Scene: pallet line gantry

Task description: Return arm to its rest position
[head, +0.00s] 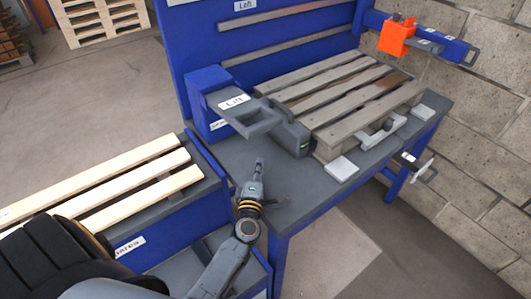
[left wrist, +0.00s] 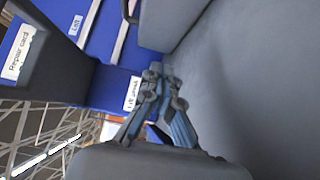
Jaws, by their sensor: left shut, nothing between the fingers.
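My left arm (head: 229,262) reaches up from the bottom of the head view. My left gripper (head: 259,166) is shut and empty over the front part of the grey bench top (head: 220,150). It is to the left of the wooden pallet and in front of the lift's grey bracket (head: 258,118). In the left wrist view the left gripper's fingers (left wrist: 165,72) are together with nothing between them, close to grey surfaces. My right arm and right gripper are not in view.
A slatted wooden pallet (head: 345,95) lies on the bench. A blue lift box (head: 208,98) stands at its left. Pale boards (head: 140,183) lie on the spares stand at left. An orange part (head: 397,38) sits on a blue beam by the block wall.

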